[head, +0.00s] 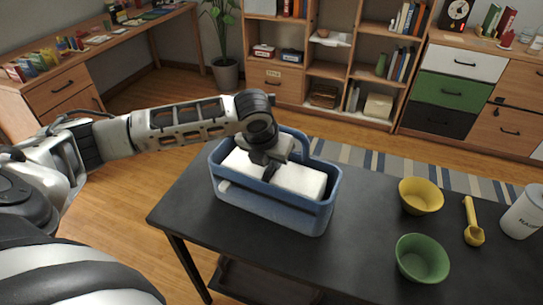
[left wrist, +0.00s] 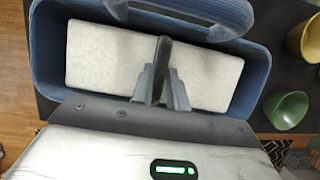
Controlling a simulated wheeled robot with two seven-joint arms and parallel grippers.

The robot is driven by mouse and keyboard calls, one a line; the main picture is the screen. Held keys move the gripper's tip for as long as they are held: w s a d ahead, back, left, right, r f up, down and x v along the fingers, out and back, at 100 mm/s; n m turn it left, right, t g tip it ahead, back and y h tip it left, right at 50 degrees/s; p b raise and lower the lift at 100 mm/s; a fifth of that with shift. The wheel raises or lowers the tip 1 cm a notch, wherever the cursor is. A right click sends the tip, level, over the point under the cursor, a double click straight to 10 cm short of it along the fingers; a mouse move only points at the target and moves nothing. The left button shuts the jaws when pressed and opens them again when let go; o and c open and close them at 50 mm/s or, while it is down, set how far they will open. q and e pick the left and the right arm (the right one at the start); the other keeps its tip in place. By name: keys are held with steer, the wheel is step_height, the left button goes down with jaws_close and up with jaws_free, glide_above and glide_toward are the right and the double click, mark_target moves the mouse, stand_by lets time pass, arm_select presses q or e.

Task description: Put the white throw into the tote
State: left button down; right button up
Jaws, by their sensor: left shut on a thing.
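The blue tote (head: 265,207) stands on the dark table, with its handle arching over the far side. The white throw (head: 300,180) is a folded block lying within the tote's walls. It also shows in the left wrist view (left wrist: 210,80), filling much of the tote (left wrist: 50,50). My left gripper (head: 270,172) points down into the tote and is shut on the throw near its middle. In the left wrist view the fingers (left wrist: 160,85) cover the throw's centre. Whether the throw rests on the tote's floor is hidden. My right gripper is not in view.
On the dark table (head: 370,250), right of the tote, are a yellow bowl (head: 421,196), a green bowl (head: 422,260), a yellow scoop (head: 473,225) and a white canister (head: 524,212). Shelves and drawers line the back wall. The tabletop between tote and bowls is clear.

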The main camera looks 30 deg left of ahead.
arm_select(q)
steer(key=shift+f, duration=0.95)
steer(key=c, duration=1.3)
jaws_free()
steer(key=shift+f, duration=0.1)
steer(key=v, duration=1.6)
